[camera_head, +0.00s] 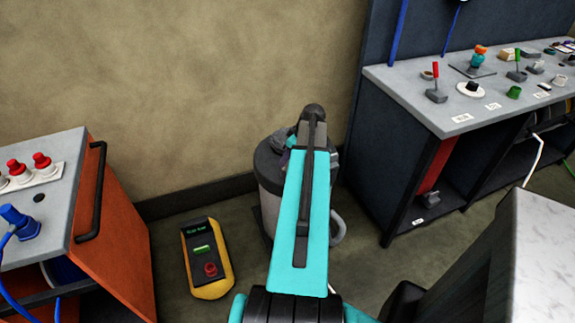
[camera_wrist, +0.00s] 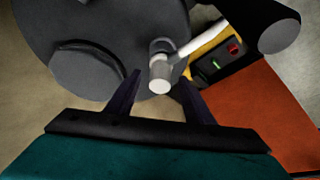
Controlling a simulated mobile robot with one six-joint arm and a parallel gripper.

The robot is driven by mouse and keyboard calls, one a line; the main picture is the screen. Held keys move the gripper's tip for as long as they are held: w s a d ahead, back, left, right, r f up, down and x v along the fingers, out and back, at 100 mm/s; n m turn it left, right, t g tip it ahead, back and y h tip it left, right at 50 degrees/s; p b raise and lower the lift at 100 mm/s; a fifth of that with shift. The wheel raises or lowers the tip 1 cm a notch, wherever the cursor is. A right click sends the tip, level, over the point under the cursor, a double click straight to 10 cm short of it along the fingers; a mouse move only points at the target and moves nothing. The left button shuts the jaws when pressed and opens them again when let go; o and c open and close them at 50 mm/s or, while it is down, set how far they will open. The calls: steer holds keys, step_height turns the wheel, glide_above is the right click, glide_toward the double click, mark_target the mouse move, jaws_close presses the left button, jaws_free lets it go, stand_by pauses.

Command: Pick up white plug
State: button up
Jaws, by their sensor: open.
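The white plug (camera_wrist: 160,86) shows in the wrist view as a short pale cylinder with its round end toward the camera. A white tube-like piece runs from it up to the right. My gripper (camera_wrist: 160,77) is open, with one dark finger on each side of the plug. I cannot tell whether either finger touches it. In the head view my teal arm reaches over a grey drum (camera_head: 268,195) and hides the plug and the fingertips.
A yellow box (camera_head: 207,258) with green and red buttons lies on the floor left of the drum. An orange cabinet (camera_head: 118,245) with a dark handle stands at left. A grey workbench (camera_head: 410,88) with small parts stands at right. A wall is behind the drum.

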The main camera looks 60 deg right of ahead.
steer(key=shift+x, duration=1.1)
steer(key=c, duration=1.1)
steer(key=shift+r, duration=0.25)
steer(key=shift+r+b, duration=0.4)
steer(key=shift+r, duration=0.75)
steer(key=s+d+b, duration=0.1)
steer(key=s+d, duration=0.1)
steer(key=s, duration=0.2)
steer(key=s+d+r+b, duration=0.1)
steer(key=s+d, duration=0.2)
steer(key=s, duration=0.2)
steer(key=s+d+r+b, duration=0.1)
steer(key=s+d, duration=0.2)
steer(key=s, duration=0.2)
steer(key=shift+r, duration=0.15)
steer(key=shift+r, duration=0.2)
steer(key=shift+r+p, duration=0.5)
steer(key=shift+r, duration=0.8)
